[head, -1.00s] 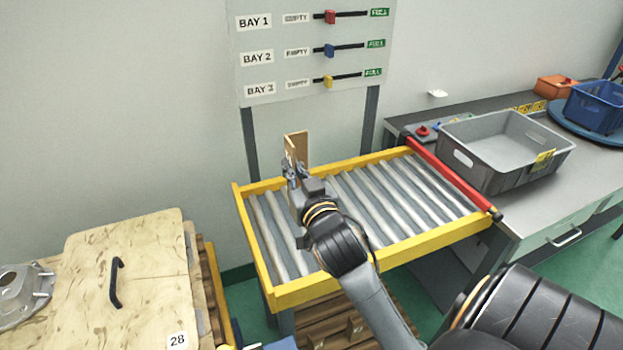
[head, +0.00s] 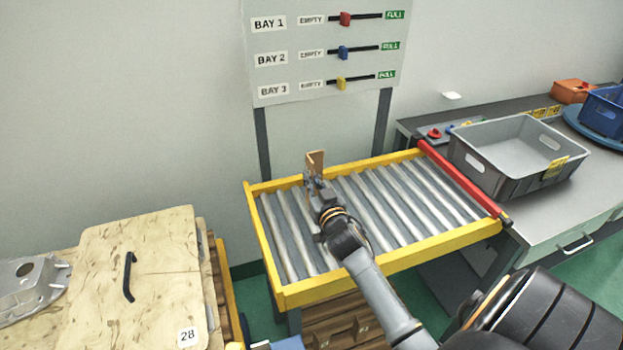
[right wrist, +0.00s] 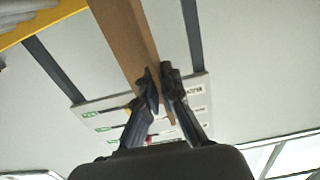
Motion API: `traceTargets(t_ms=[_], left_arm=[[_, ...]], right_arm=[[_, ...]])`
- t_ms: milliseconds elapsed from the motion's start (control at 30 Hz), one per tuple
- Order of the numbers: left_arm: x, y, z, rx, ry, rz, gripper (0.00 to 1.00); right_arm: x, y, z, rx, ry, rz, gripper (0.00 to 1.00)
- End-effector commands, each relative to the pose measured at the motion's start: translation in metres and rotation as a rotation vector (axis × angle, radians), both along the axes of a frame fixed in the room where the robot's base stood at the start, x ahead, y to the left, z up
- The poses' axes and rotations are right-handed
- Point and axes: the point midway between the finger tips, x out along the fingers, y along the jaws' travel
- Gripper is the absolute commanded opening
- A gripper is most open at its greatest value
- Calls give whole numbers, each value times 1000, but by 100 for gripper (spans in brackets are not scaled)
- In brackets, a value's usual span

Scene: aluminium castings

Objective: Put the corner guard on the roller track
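The corner guard (head: 316,160) is a brown, angled strip standing roughly upright above the far left part of the roller track (head: 395,200). The track has metal rollers in a yellow frame. My right gripper (head: 314,182) is shut on the corner guard; the right wrist view also shows the guard (right wrist: 128,40) between the two fingertips (right wrist: 160,92). The gripper hides the guard's lower part in the head view, so I cannot tell whether it touches the rollers. My left gripper is not in view.
A red bar (head: 460,178) runs along the track's right end. A grey crate (head: 515,155) stands on the bench to the right. A bay board (head: 325,50) rises behind the track. A wooden lid (head: 140,280) and a metal casting (head: 30,285) lie at left. Most rollers are clear.

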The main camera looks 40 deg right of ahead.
Motion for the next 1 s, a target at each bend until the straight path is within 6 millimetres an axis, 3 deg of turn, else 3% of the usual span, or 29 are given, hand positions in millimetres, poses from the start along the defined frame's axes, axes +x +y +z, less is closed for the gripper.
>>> traceTargets(t_ms=[300,433,467,800,1000], left_arm=[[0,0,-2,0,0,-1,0],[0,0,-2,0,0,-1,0],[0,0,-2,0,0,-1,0],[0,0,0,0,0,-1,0],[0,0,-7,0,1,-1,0]], right_arm=[[0,0,-3,0,-1,0,0],[0,0,-2,-1,0,0,27],[0,0,-2,-1,0,0,28],[-2,1,0,0,0,0,28],[-31,10,-3,3,1,0,28]])
